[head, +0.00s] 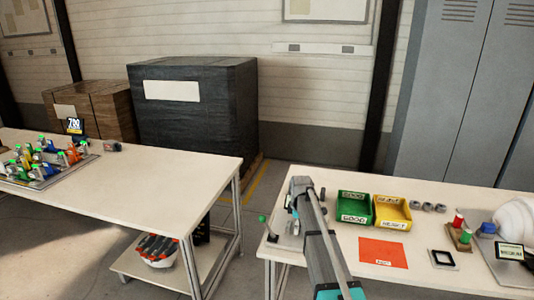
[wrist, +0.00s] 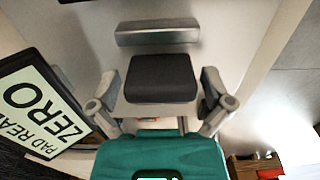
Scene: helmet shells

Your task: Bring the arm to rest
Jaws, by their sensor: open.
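My gripper (wrist: 156,72) shows in the wrist view above its teal body, with grey linkages spread to the left and right. It is open. A dark block and a pale grey bar lie in line ahead of the teal body; I cannot tell whether these belong to the gripper, and nothing is clearly held. In the head view my grey and teal arm (head: 322,242) rises at the near left part of the right table (head: 405,275). The gripper's fingertips cannot be made out there.
A green bin (head: 354,208), yellow bin (head: 392,212) and orange card (head: 383,253) lie right of the arm. A white helmet shell (head: 517,220) stands far right. The left table (head: 160,180) holds a fixture board (head: 48,168). A screen reading ZERO (wrist: 38,108) is near the wrist.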

